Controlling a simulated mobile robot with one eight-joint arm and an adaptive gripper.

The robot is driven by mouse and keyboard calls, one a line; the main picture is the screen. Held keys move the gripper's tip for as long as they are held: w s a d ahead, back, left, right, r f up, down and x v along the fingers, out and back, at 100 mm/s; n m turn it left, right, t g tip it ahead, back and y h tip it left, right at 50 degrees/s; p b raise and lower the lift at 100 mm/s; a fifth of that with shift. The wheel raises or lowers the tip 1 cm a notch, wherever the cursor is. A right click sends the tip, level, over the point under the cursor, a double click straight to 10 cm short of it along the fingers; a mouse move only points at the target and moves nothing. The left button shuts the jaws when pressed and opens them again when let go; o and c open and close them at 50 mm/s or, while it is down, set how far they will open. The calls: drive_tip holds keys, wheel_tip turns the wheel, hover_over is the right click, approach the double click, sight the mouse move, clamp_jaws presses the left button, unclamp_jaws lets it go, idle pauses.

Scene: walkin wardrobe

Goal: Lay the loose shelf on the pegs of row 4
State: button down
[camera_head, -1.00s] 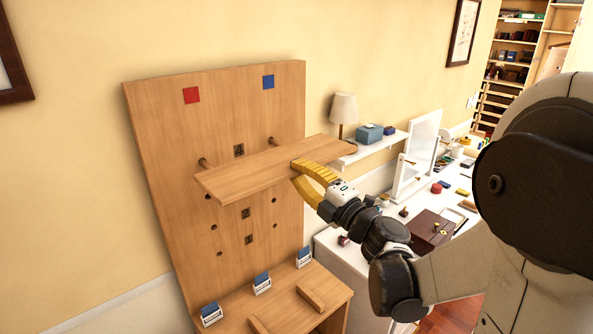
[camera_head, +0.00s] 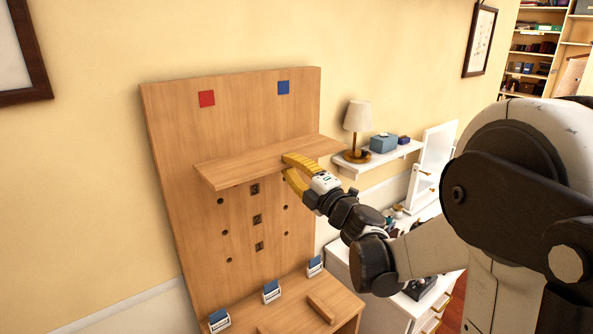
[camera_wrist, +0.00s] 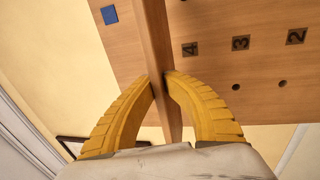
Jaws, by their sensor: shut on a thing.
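The loose shelf (camera_head: 262,162) is a wooden board held roughly level against the upright panel (camera_head: 175,130). My gripper (camera_head: 287,168) is shut on its front edge, right of its middle. In the wrist view the shelf (camera_wrist: 153,45) shows nearly edge-on between the yellow fingers (camera_wrist: 158,85).
Red (camera_head: 206,98) and blue (camera_head: 283,87) squares mark the panel's top. Several card holders (camera_head: 271,291) stand on its base. A lamp (camera_head: 357,122) and a blue box (camera_head: 383,143) stand on a white wall shelf close to the loose shelf's right end.

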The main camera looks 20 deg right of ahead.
sight(276, 157)
drive_tip(key=x, duration=0.2)
drive_tip(key=f+b+x, duration=0.1)
drive_tip(key=x, duration=0.2)
drive_tip(key=shift+w+a, duration=0.1)
drive_tip(key=shift+w, duration=0.15)
drive_tip(key=shift+f+b, duration=0.35)
drive_tip(key=shift+f, duration=0.2)
drive_tip(key=shift+f+b, duration=0.5)
drive_tip(key=shift+f, duration=0.05)
drive_tip(key=shift+f, duration=0.2)
drive_tip(key=c, duration=1.4)
unclamp_jaws()
drive_tip(key=shift+c, duration=0.2)
drive_tip(key=shift+s, duration=0.15)
drive_tip(key=v, duration=1.2)
